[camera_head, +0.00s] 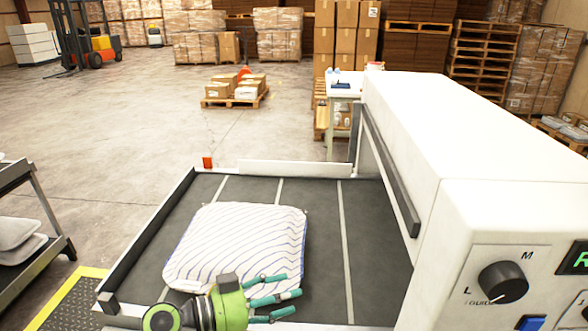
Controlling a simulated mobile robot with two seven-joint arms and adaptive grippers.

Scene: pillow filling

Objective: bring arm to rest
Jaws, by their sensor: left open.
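My left gripper (275,297) is at the bottom middle of the head view, green with teal fingers that are spread open and empty. It is over the near edge of a dark conveyor bed (375,230). A white pillow with thin dark stripes (240,240) lies flat on the bed, just behind the gripper. The gripper overlaps the pillow's near edge in the picture; I cannot tell whether they touch. My right gripper is not in view.
A large white machine (450,130) with a knob (502,283) stands on the right. A cart (30,225) with pillows is at the left. A pallet with boxes (235,95), a forklift (85,40) and stacked pallets are behind.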

